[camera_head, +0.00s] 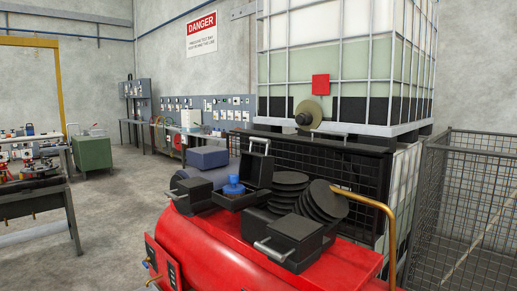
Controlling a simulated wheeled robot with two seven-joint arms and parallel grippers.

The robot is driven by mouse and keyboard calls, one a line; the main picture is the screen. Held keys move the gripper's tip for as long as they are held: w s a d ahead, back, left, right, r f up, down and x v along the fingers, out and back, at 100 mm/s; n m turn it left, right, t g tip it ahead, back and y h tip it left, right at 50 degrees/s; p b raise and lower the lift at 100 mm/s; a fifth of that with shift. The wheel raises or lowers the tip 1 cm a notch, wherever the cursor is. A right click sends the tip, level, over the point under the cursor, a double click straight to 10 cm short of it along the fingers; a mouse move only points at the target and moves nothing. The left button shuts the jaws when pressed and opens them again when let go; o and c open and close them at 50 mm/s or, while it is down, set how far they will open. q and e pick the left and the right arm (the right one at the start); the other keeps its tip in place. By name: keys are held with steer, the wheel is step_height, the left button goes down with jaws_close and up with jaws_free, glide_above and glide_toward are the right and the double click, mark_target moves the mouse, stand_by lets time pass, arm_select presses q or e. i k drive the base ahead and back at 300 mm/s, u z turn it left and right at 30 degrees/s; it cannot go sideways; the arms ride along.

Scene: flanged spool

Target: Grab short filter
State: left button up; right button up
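No object is clearly recognisable as the short filter. A small blue piece (233,186) with a round base and narrower top stands in an open black box (258,171) on top of a red tank-like machine (190,244). Several black round discs (325,201) lie stacked and leaning to its right. A black box with a grey handle (298,238) sits in front of the discs. Another dark box with a grey handle (192,193) is at the left. Neither of my grippers is in view.
A caged white liquid tank (340,60) stands behind the red machine. A brass-coloured pipe (372,202) curves at the machine's right end. A wire-mesh cage (470,210) is at the right. A workbench (35,200) stands at the left, with open floor between.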

mark_target(234, 191)
steer(key=u, duration=1.6)
steer(key=i, duration=2.75)
steer(key=z, duration=2.65)
